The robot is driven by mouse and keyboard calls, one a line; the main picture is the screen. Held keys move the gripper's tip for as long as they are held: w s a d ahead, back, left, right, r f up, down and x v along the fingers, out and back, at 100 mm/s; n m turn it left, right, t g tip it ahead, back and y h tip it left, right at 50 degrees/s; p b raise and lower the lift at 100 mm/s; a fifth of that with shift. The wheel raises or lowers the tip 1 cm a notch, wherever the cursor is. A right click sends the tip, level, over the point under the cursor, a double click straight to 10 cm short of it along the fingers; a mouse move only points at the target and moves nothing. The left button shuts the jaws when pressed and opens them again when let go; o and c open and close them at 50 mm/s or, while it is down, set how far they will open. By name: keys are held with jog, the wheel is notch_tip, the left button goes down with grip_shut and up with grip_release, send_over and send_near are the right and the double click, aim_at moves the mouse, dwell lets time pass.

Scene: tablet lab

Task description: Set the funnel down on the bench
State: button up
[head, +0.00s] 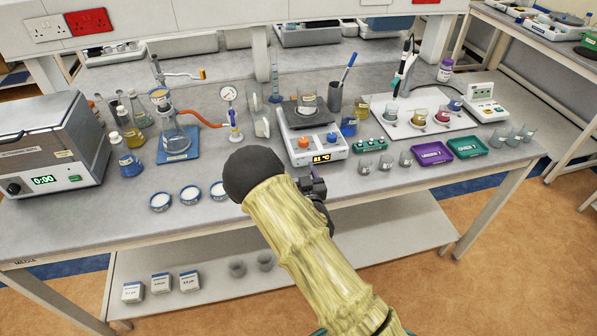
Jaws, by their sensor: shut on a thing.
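My arm rises from the lower right over the bench's front edge and ends in a dark rounded joint. Dark parts of my gripper (314,190) show just right of the arm. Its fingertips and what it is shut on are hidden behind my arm. A cup-shaped piece with a blue rim (159,97), possibly a funnel, sits on top of the filter flask (174,137). No other funnel can be clearly made out. The bench (105,215) is a long grey surface.
An oven-like box (50,145) stands left. Several blue-rimmed dishes (160,202) lie along the front edge. A hotplate (315,145) stands behind my gripper, with small beakers (386,162) and purple (432,153) and green trays (467,147) to its right. The front-left bench is bare.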

jog(key=shift+f, duration=0.1)
jog(key=shift+f, duration=0.15)
jog(key=o, duration=1)
jog(key=shift+c, duration=0.2)
